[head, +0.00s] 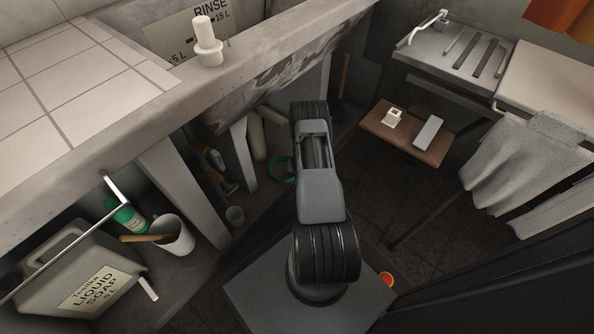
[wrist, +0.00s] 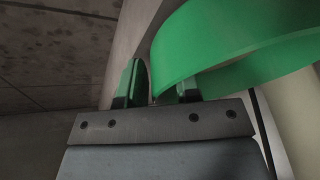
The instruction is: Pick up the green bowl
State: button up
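The green bowl (head: 273,168) sits low beneath the washtub in the head view, partly hidden behind my arm. In the wrist view the bowl (wrist: 230,45) is large and close, at the upper right, and its rim runs off the picture. My gripper (wrist: 160,88) is open, with its two fingers apart. The near edge of the bowl's wall comes down into the space between the fingers, with a narrow gap to the left finger. Contact with the right finger cannot be told. My gripper is hidden behind my arm in the head view.
Concrete tub legs (head: 243,155) stand left of the bowl. A brown stool (head: 405,135) with two small items stands to the right. Dark floor (head: 365,210) is open between.

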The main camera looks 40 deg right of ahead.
grip_shut()
jog(key=shift+s, duration=0.1)
